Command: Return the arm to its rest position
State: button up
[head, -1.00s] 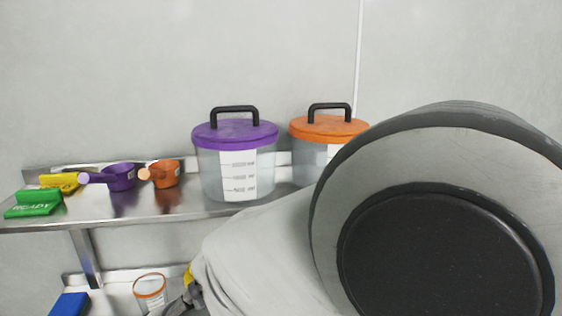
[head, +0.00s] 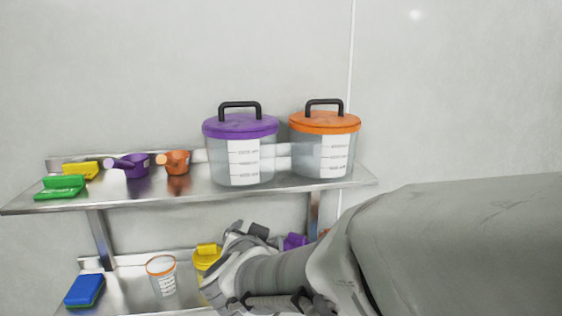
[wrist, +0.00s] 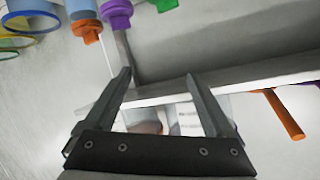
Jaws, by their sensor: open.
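My arm (head: 450,245) reaches in from the right in the head view, in front of the lower shelf. It is bent, with its wrist end low in the middle. In the wrist view my gripper (wrist: 158,76) shows two dark fingers spread apart with nothing held between them. Beyond the fingers is a pale edge, with part of a clear labelled container (wrist: 190,120) showing below it. The fingertips cannot be made out in the head view.
The lower shelf holds a blue sponge-like block (head: 85,290), an orange-rimmed cup (head: 162,278) and a yellow-lidded container (head: 207,257) close to my arm.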

jog(key=s+d+f+n+g, duration=0.2)
jog(key=s+d+g, duration=0.6)
jog(key=s+d, duration=1)
jog(key=s+n, duration=0.2)
jog(key=s, duration=0.1)
jog(key=shift+d+n, duration=0.25)
jog(key=shift+n, duration=0.05)
